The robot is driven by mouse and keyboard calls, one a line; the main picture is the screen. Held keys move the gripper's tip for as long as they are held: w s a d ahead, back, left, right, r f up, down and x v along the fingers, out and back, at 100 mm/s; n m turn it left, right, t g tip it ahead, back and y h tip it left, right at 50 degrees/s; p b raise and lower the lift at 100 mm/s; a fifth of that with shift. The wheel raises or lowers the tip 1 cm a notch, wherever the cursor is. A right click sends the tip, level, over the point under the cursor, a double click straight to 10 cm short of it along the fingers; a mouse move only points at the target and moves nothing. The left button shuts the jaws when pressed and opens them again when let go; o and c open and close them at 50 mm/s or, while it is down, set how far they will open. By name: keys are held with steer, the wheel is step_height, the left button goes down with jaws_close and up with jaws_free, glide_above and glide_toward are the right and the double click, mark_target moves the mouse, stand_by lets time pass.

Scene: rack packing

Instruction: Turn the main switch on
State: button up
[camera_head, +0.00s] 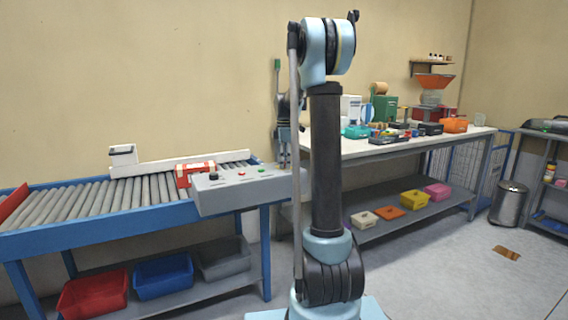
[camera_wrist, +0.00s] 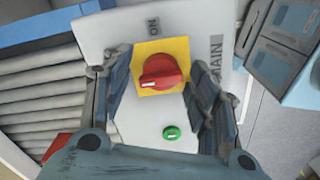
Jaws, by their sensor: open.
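The main switch (camera_wrist: 163,72) is a red rotary knob on a yellow square plate, seen in the wrist view. Its white mark points to the left in that view. An "ON" label (camera_wrist: 153,26) sits above the plate and a "MAIN" label to its right. My gripper (camera_wrist: 160,66) is open, pointing down, with one finger on each side of the knob and gaps between. In the head view my gripper (camera_head: 284,158) hangs at the right end of the grey control panel (camera_head: 225,192); I cannot make out the main switch there.
A small green knob (camera_wrist: 171,133) sits on the panel near the main switch. The panel stands beside a roller conveyor (camera_head: 90,205) with a red and white box (camera_head: 193,172) on it. A cluttered workbench (camera_head: 350,152) is to the right.

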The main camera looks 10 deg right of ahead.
steer(key=c, duration=1)
steer(key=shift+m, duration=0.4)
steer(key=m, duration=0.3)
steer(key=shift+m, duration=0.3)
steer(key=m, duration=0.4)
steer(key=shift+r+m, duration=0.1)
steer(key=shift+m, duration=0.2)
steer(key=m, duration=0.4)
steer(key=shift+c, duration=0.2)
steer(key=shift+m, duration=2.5)
steer(key=o, duration=1)
steer(key=shift+o, duration=0.2)
